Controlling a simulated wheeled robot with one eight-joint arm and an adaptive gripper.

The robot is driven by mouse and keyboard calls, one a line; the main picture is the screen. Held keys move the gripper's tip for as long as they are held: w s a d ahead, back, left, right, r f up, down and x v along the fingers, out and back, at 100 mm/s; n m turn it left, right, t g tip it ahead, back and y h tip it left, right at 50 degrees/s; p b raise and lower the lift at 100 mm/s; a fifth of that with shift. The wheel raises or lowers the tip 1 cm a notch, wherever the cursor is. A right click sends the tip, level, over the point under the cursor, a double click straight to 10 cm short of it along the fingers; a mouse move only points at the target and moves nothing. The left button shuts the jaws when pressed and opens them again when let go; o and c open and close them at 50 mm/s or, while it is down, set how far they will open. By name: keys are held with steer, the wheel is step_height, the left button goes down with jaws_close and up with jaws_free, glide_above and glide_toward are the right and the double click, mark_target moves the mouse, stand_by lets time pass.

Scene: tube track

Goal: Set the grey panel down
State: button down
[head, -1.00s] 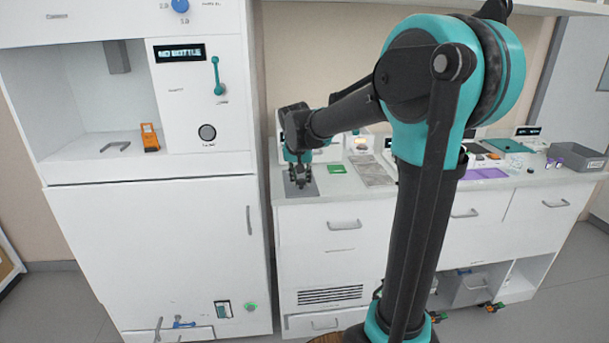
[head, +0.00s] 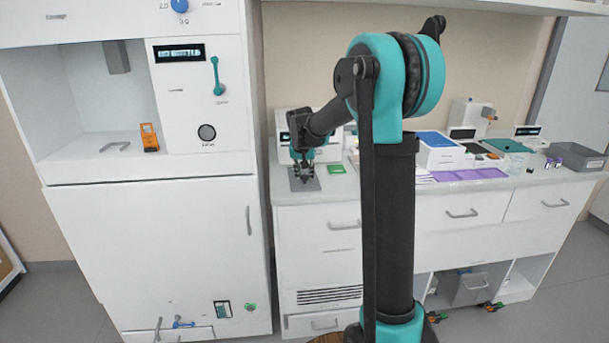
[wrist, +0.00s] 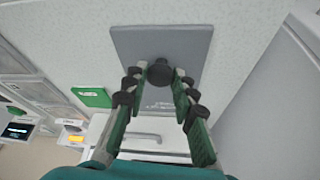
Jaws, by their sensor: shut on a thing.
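The grey panel (wrist: 190,42) is a flat rectangle with a dark round knob (wrist: 160,72) near its middle. In the wrist view, the tips of my gripper (wrist: 158,78) close on this knob from both sides. In the head view, the panel (head: 312,185) lies flat at the left end of the white counter, under my gripper (head: 304,174). I cannot tell whether it touches the counter or is slightly above it. The fingers hide part of the panel.
A green card (head: 337,169) lies just right of the panel. A tall white cabinet (head: 150,250) stands close on the left. A white device (head: 325,125) stands behind. Purple mats (head: 470,175) and a grey bin (head: 575,157) are farther right. My arm hides the middle of the counter.

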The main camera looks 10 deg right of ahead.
steer(key=shift+f, duration=0.1)
steer(key=c, duration=1.2)
jaws_free()
steer(key=v, duration=1.2)
steer(key=s+d+f+n, duration=0.1)
steer(key=s+d+f, duration=0.1)
steer(key=s+f, duration=0.5)
steer(key=s+d+f+n, duration=0.1)
steer(key=s+d+f, duration=0.2)
steer(key=s+f, duration=0.5)
steer(key=s+d+f+n+y, duration=0.1)
steer(key=s+f, duration=0.7)
steer(key=s, duration=1)
steer(key=shift+d+f, duration=0.25)
steer(key=shift+d, duration=0.55)
